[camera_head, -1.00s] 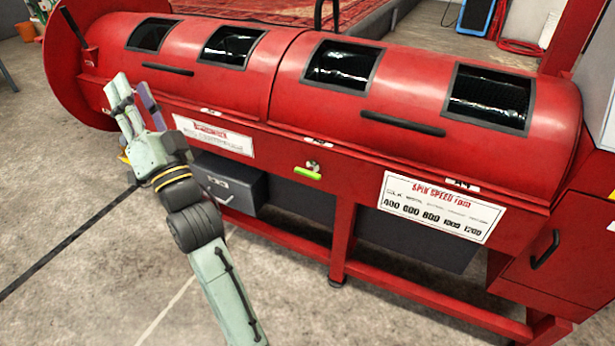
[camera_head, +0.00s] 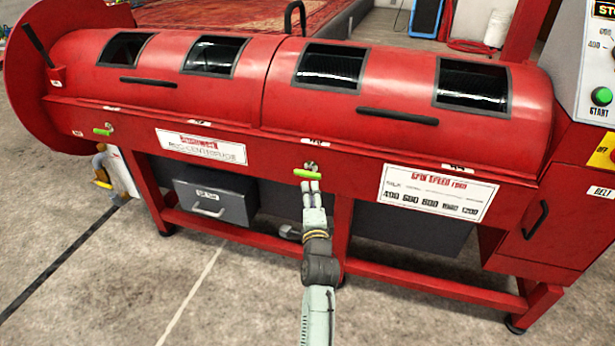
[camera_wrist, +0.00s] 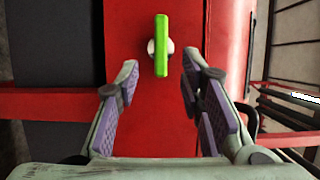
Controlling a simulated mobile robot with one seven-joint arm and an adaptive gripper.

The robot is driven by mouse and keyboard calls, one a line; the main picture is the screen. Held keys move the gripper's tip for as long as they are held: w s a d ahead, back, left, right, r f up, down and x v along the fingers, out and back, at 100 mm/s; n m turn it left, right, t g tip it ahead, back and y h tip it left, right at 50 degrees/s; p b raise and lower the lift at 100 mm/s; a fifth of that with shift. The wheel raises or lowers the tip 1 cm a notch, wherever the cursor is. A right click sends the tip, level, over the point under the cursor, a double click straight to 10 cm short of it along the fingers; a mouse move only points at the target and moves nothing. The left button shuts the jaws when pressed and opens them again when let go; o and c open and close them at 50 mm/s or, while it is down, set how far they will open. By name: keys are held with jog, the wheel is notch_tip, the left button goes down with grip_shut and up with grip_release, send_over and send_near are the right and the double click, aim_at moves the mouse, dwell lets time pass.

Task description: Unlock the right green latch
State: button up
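The right green latch (camera_head: 307,174) is a small bright green handle on a round metal pivot, on the front of the red machine. It lies about level in the head view. In the wrist view the same latch (camera_wrist: 161,45) stands straight ahead, centred between the fingers and beyond their tips. My gripper (camera_head: 312,186) is just below the latch in the head view. In the wrist view my gripper (camera_wrist: 160,80) is open and empty, with purple pads facing each other. A left green latch (camera_head: 103,131) sits further left on the same red rail, also about level.
The red machine (camera_head: 240,120) has two lids with black handles (camera_head: 398,116). A grey drawer box (camera_head: 215,195) hangs under it on the left. A control panel with a green button (camera_head: 601,96) is at the right. The floor in front is clear.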

aim_at(308, 176)
jog(key=w+b, duration=0.1)
jog(key=w, duration=0.2)
jog(key=w+b, duration=0.1)
jog(key=w, duration=0.2)
jog(key=w+b, duration=0.1)
jog(key=w, duration=0.2)
jog(key=shift+w+a+b, duration=0.3)
jog(key=shift+a+b, duration=0.05)
jog(key=shift+a, duration=0.05)
jog(key=shift+c, duration=0.6)
grip_shut()
